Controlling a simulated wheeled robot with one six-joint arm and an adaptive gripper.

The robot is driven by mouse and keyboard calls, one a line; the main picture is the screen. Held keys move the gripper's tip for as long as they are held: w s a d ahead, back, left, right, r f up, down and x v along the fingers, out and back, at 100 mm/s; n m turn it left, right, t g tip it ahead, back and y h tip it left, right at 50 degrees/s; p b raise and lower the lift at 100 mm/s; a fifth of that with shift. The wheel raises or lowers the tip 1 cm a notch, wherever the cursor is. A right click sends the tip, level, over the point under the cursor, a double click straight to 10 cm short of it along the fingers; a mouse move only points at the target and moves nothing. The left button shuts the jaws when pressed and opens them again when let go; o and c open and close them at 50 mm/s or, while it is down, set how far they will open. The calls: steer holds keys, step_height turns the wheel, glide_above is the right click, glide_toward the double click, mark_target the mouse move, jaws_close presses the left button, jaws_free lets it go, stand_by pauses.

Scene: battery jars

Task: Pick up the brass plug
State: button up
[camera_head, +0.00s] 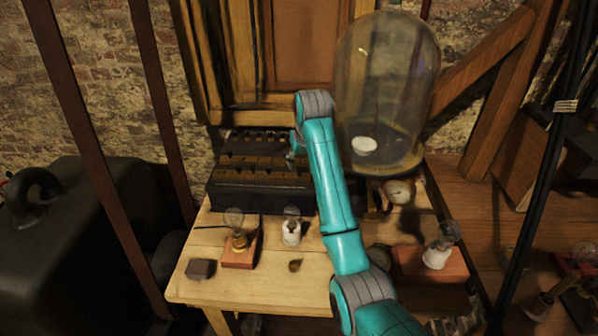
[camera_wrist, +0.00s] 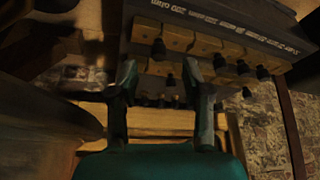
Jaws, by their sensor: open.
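A dark resistance box (camera_head: 262,192) stands at the back of the wooden table, with rows of brass blocks on top. In the wrist view its brass blocks (camera_wrist: 178,39) and lettered face show close up, with several black-topped plugs, one of them (camera_wrist: 158,50) near the fingers. I cannot tell which is the brass plug. A small brownish piece (camera_head: 295,265) lies on the table front; its kind is unclear. My gripper (camera_wrist: 158,78) is open, with nothing seen between its fingers. In the head view it is over the box, largely hidden by my arm.
A glass bell jar (camera_head: 388,80) stands close right of my arm. A lamp (camera_head: 238,238) on a reddish block, a white-socketed lamp (camera_head: 291,230) and a dark block (camera_head: 200,269) stand at the front left. Another lamp (camera_head: 438,254) stands right. Bare table lies at the front.

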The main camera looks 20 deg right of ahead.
mark_target(299, 168)
steer(key=shift+x, duration=2.55)
steer(key=shift+w+d, duration=0.1)
jaws_close()
